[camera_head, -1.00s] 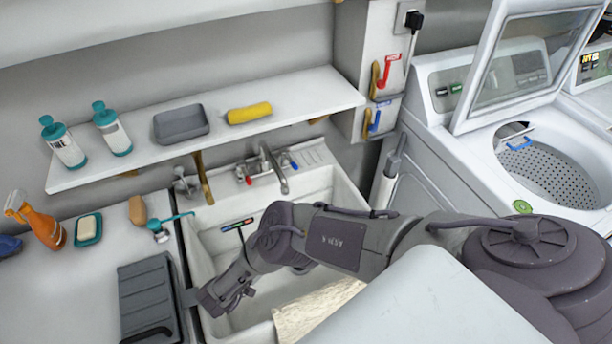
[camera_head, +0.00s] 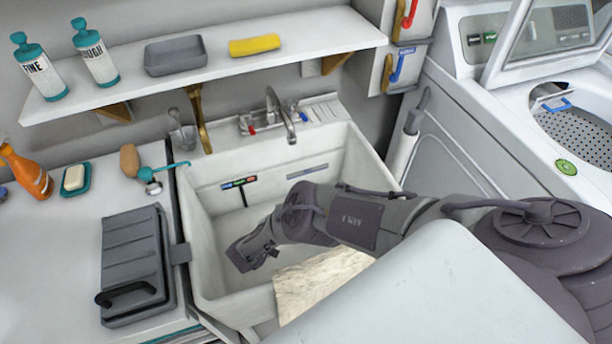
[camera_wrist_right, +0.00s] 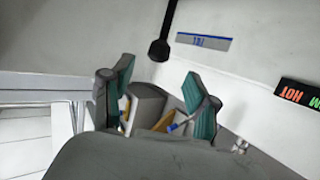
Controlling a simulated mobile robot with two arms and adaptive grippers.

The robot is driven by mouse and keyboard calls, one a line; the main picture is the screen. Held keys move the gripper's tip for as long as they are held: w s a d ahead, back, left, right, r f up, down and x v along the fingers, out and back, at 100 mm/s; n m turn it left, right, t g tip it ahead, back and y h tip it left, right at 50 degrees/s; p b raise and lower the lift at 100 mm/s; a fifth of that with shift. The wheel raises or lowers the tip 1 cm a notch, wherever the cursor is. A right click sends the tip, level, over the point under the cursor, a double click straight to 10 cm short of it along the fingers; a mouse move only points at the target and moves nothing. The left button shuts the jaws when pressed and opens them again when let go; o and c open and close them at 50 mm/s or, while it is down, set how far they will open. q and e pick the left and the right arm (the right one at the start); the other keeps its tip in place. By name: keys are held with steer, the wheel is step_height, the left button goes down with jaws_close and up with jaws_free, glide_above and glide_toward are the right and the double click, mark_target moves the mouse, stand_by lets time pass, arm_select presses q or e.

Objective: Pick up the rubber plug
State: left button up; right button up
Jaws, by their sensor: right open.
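No object can be surely identified as the rubber plug. In the right wrist view a thin black rod with a rounded dark end (camera_wrist_right: 159,48) shows beyond the fingers, against the white sink wall; I cannot tell whether it is the plug. In the head view a dark thin rod (camera_head: 244,193) shows by the coloured label inside the white sink (camera_head: 330,205). My right gripper (camera_wrist_right: 162,88) is open, its teal-padded fingers apart, with nothing seen gripped. In the head view the right arm's end (camera_head: 252,250) is over the sink basin. My left gripper is out of view.
A grey lidded case (camera_head: 135,265) is on the left counter. A shelf (camera_head: 140,87) with bottles hangs above; a washing machine (camera_head: 490,120) stands right.

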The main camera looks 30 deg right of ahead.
steer(key=x, duration=0.5)
steer(key=shift+s+f+b, duration=0.25)
steer(key=shift+f+b, duration=0.1)
steer(key=shift+f, duration=0.05)
steer(key=shift+w+d, duration=0.15)
steer(key=shift+d, duration=0.15)
jaws_close()
